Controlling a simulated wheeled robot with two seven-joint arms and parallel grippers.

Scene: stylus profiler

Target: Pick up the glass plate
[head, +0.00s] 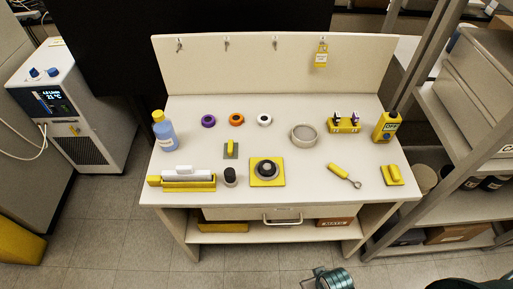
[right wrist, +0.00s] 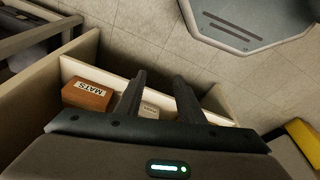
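No plainly transparent glass plate can be made out in the head view. A small flat grey plate with a yellow grip (head: 231,149) lies left of centre on the table (head: 330,190); I cannot tell whether it is glass. A square yellow plate (head: 278,181) carrying a dark round knob lies near the front middle. A round grey dish (head: 304,134) stands right of centre. My right gripper (right wrist: 159,76) is open and empty in the right wrist view, by the lower shelf below the tabletop. My left gripper is in neither view.
A blue bottle (head: 164,133), coloured rings (head: 237,119), a yellow-and-grey bar unit (head: 188,179), a dark-capped jar (head: 230,177), a yellow-handled tool (head: 342,174) and a yellow box (head: 387,126) crowd the tabletop. A MATS box (right wrist: 88,95) sits on the lower shelf. A rack (head: 440,110) stands right.

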